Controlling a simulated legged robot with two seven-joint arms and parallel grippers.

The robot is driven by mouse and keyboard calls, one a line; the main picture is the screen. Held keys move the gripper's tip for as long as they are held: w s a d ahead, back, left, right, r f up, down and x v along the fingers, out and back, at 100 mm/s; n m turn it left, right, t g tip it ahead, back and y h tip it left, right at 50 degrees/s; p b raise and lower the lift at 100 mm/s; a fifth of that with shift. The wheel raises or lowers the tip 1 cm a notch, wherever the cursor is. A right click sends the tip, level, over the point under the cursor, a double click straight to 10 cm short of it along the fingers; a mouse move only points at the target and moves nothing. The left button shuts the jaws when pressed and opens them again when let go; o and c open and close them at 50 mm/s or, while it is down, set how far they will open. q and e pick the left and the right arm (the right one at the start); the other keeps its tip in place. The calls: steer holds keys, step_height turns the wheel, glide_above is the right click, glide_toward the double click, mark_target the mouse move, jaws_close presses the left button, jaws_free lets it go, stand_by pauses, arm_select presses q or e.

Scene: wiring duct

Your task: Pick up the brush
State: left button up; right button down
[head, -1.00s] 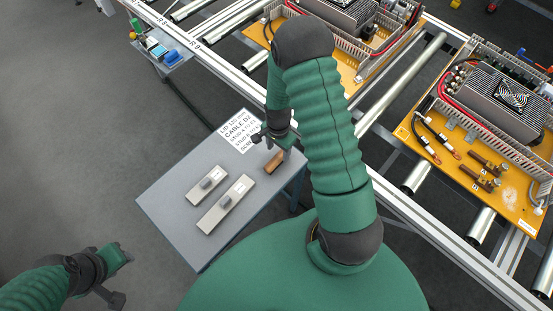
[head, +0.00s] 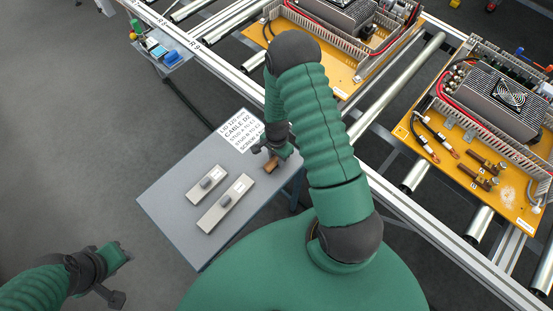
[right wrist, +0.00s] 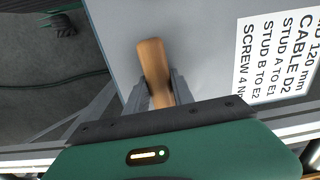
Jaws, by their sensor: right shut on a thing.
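The brush, of which a brown wooden part shows, is at the right side of the grey side table, in the head view (head: 271,167) and the right wrist view (right wrist: 152,62). My right gripper (right wrist: 160,90) is shut on the brush, its two fingers on either side of the wood. In the head view my right gripper (head: 270,152) partly covers the brush. I cannot tell whether the brush still touches the table. My left gripper (head: 118,277) is low at the left over the floor, away from the table; its jaw opening is unclear.
A roller conveyor (head: 405,220) with orange boards (head: 470,190) runs along the right. The floor at the left is clear.

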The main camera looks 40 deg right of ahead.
mark_target(276, 157)
stand_by(0.3)
steer(key=shift+w+r, duration=0.1)
steer(key=shift+r, duration=0.5)
step_height(276, 157, up, 2)
steer(key=shift+r, duration=0.1)
steer(key=s+a, duration=0.2)
steer(key=a, duration=0.3)
steer(key=s+a+r+b, duration=0.1)
steer(key=s+a, duration=0.1)
steer(key=a, duration=0.3)
steer(key=s+a+b, duration=0.1)
steer(key=s+a, duration=0.1)
steer(key=a, duration=0.3)
steer(key=shift+s+r, duration=0.25)
steer(key=shift+r, duration=0.1)
steer(key=shift+d, duration=0.1)
